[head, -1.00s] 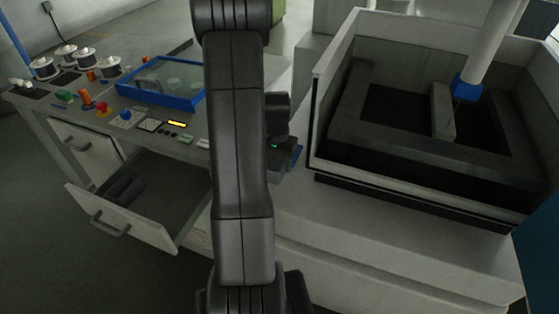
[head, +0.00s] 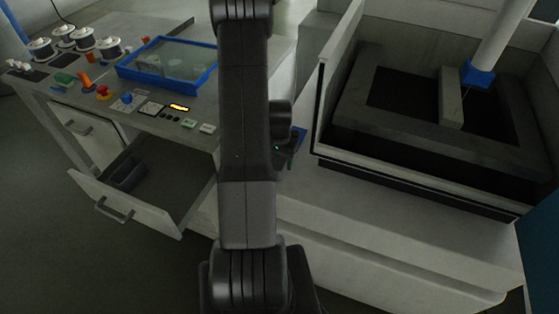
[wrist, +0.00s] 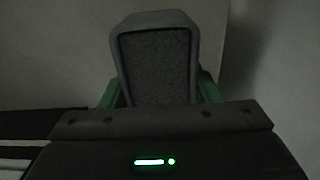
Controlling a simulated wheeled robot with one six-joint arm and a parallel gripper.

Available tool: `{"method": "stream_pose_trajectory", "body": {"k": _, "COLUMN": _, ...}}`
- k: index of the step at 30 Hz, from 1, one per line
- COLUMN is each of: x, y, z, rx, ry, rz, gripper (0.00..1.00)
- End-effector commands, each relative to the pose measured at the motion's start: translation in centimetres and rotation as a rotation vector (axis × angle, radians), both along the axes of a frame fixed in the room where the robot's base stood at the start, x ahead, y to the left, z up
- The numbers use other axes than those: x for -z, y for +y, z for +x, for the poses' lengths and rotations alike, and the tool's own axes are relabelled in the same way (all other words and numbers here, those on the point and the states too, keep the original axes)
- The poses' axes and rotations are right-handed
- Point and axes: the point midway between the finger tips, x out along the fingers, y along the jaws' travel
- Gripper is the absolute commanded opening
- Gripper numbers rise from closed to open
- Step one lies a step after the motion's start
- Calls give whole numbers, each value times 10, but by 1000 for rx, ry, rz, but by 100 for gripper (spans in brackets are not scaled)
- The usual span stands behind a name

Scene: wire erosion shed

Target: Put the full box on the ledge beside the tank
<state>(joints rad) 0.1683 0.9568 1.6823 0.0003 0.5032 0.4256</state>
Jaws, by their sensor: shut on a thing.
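In the wrist view a grey box (wrist: 123,58) with a raised rim and dark, grainy fill sits between the green fingers of my gripper (wrist: 158,92). The gripper is shut on it. In the head view my arm hides most of the gripper, and only a dark part with a small green light shows right of the arm; the box cannot be made out there. The tank (head: 319,105) stands at the right with pale walls. The pale ledge (head: 400,222) runs along its front. The gripper end appears near the tank's left front corner; its height is unclear.
An open drawer (head: 125,203) with a dark tray (head: 127,174) juts out at the left. The bench (head: 205,112) above carries a blue-framed case (head: 166,72), several spools and controls. The ledge front looks clear.

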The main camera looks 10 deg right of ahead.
Motion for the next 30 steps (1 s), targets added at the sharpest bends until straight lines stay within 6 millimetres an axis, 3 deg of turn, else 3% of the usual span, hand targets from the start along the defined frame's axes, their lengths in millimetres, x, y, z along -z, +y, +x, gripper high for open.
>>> {"method": "stream_pose_trajectory", "body": {"k": 15, "x": 11, "y": 0, "z": 0, "rx": 0, "ry": -2, "rz": 0, "gripper": 20}}
{"method": "stream_pose_trajectory", "body": {"k": 16, "x": 10, "y": 0, "z": 0, "rx": 0, "ry": -1, "rz": 0, "gripper": 62}}
{"method": "stream_pose_trajectory", "body": {"k": 18, "x": 10, "y": 0, "z": 0, "rx": 0, "ry": -1, "rz": -1, "gripper": 76}}
{"method": "stream_pose_trajectory", "body": {"k": 30, "x": 5, "y": 0, "z": 0, "rx": 0, "ry": -1, "rz": -1, "gripper": 78}}
